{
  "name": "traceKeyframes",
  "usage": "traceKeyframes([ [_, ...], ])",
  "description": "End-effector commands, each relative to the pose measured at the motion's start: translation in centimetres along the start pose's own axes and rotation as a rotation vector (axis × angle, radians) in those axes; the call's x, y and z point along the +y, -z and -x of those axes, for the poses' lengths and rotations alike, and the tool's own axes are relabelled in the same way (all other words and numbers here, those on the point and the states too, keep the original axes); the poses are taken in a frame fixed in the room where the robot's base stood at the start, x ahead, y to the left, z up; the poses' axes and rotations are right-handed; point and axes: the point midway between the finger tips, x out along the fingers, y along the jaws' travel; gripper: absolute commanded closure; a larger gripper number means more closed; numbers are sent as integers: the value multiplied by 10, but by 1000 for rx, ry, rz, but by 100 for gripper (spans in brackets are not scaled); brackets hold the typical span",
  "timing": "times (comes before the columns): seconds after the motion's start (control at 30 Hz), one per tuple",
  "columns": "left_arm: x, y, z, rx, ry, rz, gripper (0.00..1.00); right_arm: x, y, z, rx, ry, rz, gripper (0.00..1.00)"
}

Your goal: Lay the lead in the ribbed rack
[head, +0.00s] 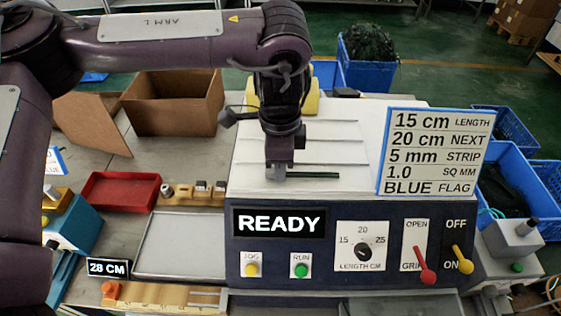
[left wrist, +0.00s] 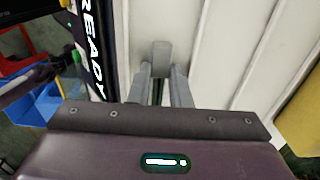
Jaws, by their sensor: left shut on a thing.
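My left gripper (head: 279,165) comes down over the pale ribbed rack (head: 310,140) on top of the machine. It is shut on the lead, whose dark green length (head: 315,175) sticks out to the right of the fingers, along the ribs. A grey block (head: 274,174), seemingly the lead's end, shows at the left of the fingers. In the left wrist view the grey block (left wrist: 161,55) lies just past the fingertips (left wrist: 161,80), with a dark strip between the fingers. Whether the lead touches the rack I cannot tell. My right gripper is not in view.
The machine's dark front panel has a READY display (head: 279,222), a dial (head: 362,249) and levers (head: 425,265). A sign (head: 436,152) stands at the rack's right. A red tray (head: 119,192), grey tray (head: 180,245) and cardboard box (head: 174,105) lie to the left.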

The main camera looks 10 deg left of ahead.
Motion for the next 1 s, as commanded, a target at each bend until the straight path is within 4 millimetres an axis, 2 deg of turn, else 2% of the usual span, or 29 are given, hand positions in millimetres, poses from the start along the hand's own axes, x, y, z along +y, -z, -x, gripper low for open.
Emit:
traceKeyframes([
  [0.2, 0, 0, 0, 0, 0, 0, 100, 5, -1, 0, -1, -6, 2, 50],
  [0.23, 0, 0, 0, 0, 0, 0, 79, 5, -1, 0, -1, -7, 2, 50],
  [0.4, 0, 0, 0, 0, 0, 0, 57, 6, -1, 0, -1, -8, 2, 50],
  [0.7, -1, 0, 5, 1, 2, 0, 57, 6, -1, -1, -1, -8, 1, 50],
  [1.0, -1, 0, 51, 1, 5, 1, 57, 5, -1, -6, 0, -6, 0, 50],
])
